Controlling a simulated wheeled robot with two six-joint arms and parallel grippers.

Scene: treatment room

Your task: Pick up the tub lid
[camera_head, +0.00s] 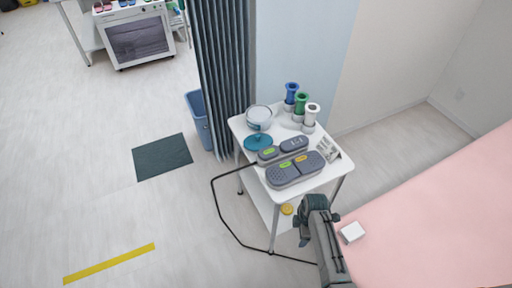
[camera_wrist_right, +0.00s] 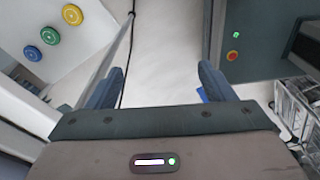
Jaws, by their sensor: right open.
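The tub lid (camera_head: 258,142), a teal disc with a small knob, lies on the top of the white trolley (camera_head: 240,125) near its left edge. The pale tub (camera_head: 259,116) stands just behind it. My right gripper (camera_head: 304,232) is beside the trolley's front right corner, apart from the lid and nearer to me. In the right wrist view its two fingers (camera_wrist_right: 160,82) are spread with nothing between them; the lid is not in that view. My left gripper is not in view.
Grey handsets (camera_head: 294,170) and blue, green and white-topped holders (camera_head: 301,104) share the trolley top. Coloured discs (camera_wrist_right: 47,35) lie on a white surface in the wrist view. A pink couch (camera_head: 440,230) with a white box (camera_head: 352,232) is right; a black cable (camera_head: 222,215) crosses the floor.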

